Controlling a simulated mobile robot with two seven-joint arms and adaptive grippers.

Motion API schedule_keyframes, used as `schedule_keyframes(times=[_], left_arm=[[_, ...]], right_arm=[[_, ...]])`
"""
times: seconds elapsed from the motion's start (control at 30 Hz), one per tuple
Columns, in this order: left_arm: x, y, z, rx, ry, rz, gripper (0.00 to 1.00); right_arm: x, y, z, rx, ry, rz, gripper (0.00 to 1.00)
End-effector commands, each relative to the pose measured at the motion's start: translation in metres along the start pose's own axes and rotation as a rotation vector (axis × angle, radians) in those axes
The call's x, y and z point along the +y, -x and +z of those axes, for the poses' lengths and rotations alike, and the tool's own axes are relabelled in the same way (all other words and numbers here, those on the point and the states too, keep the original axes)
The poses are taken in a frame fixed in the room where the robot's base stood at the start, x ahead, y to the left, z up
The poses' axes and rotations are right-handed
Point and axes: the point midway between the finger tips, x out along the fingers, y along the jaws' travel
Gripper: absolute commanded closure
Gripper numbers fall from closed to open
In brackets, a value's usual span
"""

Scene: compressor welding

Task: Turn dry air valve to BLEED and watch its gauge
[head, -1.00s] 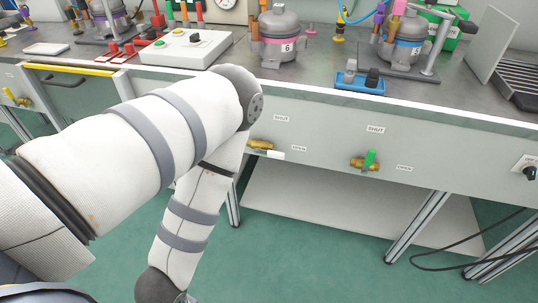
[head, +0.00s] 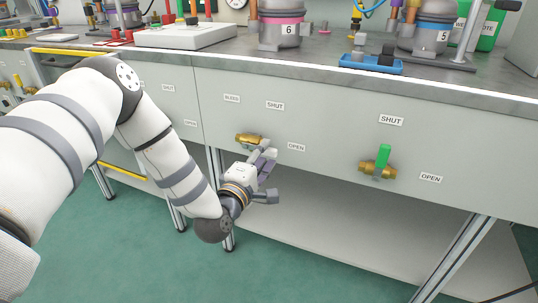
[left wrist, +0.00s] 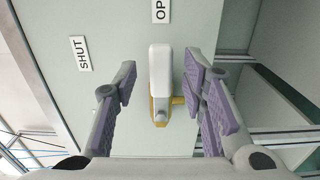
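A brass valve (head: 247,139) with a white handle (head: 268,152) sits on the grey front panel, below BLEED (head: 232,98) and SHUT (head: 275,105) labels. Its handle points right, towards the OPEN label (head: 296,146). My left gripper (head: 263,172) is at this handle. In the left wrist view the gripper (left wrist: 161,76) is open, with the white handle (left wrist: 160,68) between its fingers and visible space on both sides. A round dial (head: 237,2) at the top edge is cut off and unreadable; I cannot tell if it belongs to this valve. My right gripper is not in view.
A second brass valve with a green handle (head: 383,156) sits to the right, handle up, between SHUT and OPEN labels. The bench top (head: 215,55) overhangs the panel and carries compressors and a blue tray (head: 371,64). Table legs (head: 452,262) stand below.

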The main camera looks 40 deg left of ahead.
Motion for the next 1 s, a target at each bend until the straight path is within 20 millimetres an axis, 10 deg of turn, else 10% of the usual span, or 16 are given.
schedule_keyframes(times=[0.47, 0.63, 1.0], left_arm=[[-0.001, -0.027, 0.000, 0.000, -0.001, -0.003, 0.62], [-0.001, -0.027, 0.000, 0.000, -0.001, -0.003, 1.00], [0.001, -0.027, 0.000, 0.001, 0.019, -0.003, 1.00]], right_arm=[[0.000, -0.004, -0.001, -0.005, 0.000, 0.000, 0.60], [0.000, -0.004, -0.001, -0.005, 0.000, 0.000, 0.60], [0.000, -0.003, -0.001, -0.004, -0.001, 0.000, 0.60]])
